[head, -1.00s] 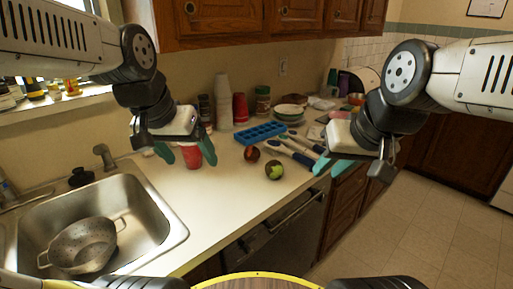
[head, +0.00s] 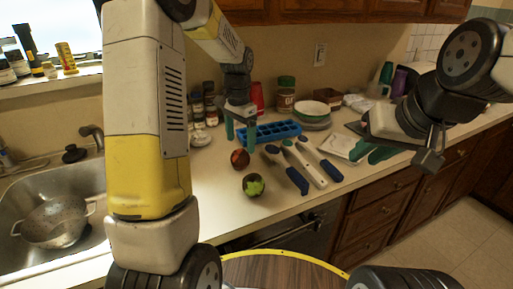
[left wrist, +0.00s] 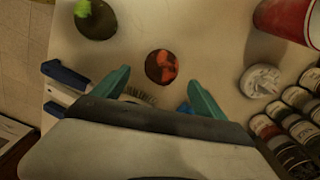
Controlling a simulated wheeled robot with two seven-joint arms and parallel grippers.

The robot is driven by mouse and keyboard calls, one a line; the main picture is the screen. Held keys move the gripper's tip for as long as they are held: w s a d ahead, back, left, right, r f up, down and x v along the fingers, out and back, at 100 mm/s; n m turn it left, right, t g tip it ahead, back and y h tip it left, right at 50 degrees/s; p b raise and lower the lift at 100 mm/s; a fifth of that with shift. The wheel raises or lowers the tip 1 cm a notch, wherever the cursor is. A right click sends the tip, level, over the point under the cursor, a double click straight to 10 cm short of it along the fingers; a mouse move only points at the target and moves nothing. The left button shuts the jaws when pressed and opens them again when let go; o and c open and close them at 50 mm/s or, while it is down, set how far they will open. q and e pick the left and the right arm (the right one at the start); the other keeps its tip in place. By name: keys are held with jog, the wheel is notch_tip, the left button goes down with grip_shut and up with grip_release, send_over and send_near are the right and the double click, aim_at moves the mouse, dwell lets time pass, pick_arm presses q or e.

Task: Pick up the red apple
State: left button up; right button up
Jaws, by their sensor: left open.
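The red apple (head: 240,158) is dark red and rests on the counter in front of the blue tray. In the left wrist view the red apple (left wrist: 161,66) lies just beyond the fingertips, roughly centred between them and apart from both. My left gripper (head: 239,136) points down above and behind the apple in the head view. Its teal fingers are spread and empty, as the left wrist view (left wrist: 158,80) also shows. My right gripper (head: 374,153) hangs over the right part of the counter, away from the apple. Its finger gap is not clear.
A green-and-dark round fruit (head: 254,185) lies close in front of the apple. Blue-handled utensils (head: 304,164) lie to its right, and a blue tray (head: 268,132) behind. A red cup (left wrist: 288,20) and several jars (left wrist: 285,140) stand nearby. The sink (head: 85,200) is at left.

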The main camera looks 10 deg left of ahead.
aim_at(240, 152)
pick_arm(q)
jog(key=shift+w+f, duration=0.1)
jog(key=shift+f, duration=0.35)
notch_tip(240, 152, down, 7)
jog(key=shift+a+f, duration=0.1)
jog(key=shift+a, duration=0.05)
jog(key=c, duration=1.6)
jog(key=shift+r, duration=0.2)
